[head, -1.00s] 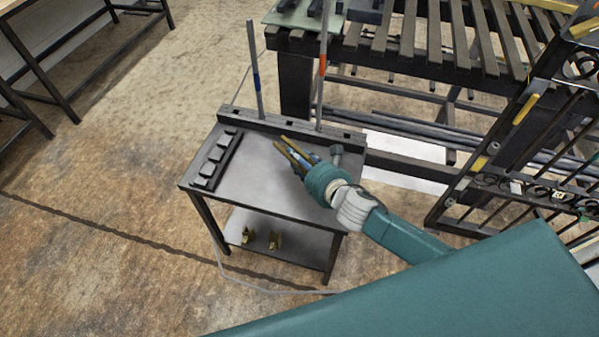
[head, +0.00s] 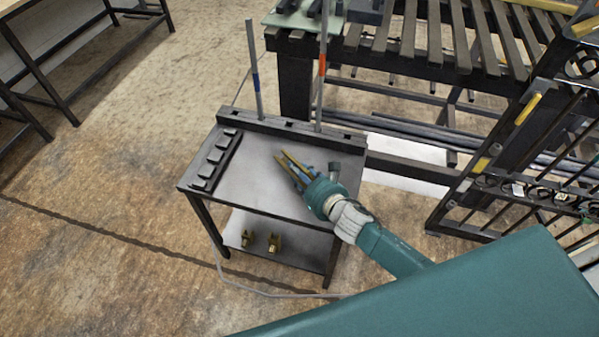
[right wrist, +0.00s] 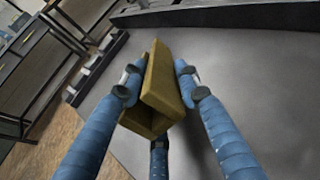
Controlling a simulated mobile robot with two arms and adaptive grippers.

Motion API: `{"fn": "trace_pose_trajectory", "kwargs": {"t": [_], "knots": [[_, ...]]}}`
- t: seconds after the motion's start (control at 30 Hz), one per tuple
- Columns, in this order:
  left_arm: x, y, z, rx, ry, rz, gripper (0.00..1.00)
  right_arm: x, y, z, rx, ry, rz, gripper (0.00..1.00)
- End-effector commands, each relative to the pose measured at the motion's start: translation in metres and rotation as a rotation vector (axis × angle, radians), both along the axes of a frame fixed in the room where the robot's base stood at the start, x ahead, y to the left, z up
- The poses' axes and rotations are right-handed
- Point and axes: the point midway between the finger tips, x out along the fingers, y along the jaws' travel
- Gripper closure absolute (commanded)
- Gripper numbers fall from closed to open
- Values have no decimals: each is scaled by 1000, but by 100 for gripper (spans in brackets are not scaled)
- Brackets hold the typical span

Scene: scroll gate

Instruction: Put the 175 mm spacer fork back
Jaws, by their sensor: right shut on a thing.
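My right gripper (head: 293,172) is above the grey top of the small cart (head: 246,178). Its blue fingers are shut on a long brass-coloured piece (right wrist: 158,85), apparently the spacer fork. In the right wrist view this piece has a hollow, channel-like end, with fingers on both sides and one below. It also shows in the head view (head: 288,161), pointing up and left. No size mark is readable. My left gripper is not in view.
A dark slotted bar (head: 270,128) runs along the cart's back edge, with a blue-banded rod (head: 254,75) and a red-banded rod (head: 321,70) upright there. A dark notched rack (head: 213,160) lies at the left. Two brass pieces (head: 273,242) sit on the lower shelf.

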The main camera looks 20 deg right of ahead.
Motion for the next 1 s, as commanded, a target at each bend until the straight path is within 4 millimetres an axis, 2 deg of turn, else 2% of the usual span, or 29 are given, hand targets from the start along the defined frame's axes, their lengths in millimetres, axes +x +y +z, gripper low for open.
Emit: {"fn": "trace_pose_trajectory", "kwargs": {"t": [0.03, 0.1, 0.47, 0.6, 0.77, 1.0], "knots": [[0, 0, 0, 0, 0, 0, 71, -1, -1, -2, -1, 4, -1, 62], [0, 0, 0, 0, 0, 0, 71, -1, -1, -2, -1, 5, -1, 49], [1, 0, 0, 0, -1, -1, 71, -1, -1, -1, -1, 3, -1, 49], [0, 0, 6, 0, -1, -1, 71, -1, -1, 7, 0, 3, 0, 49], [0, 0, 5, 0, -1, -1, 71, -27, -6, 14, -3, 4, 1, 49], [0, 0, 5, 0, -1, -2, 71, -75, -17, 33, -2, 6, 0, 49]]}}
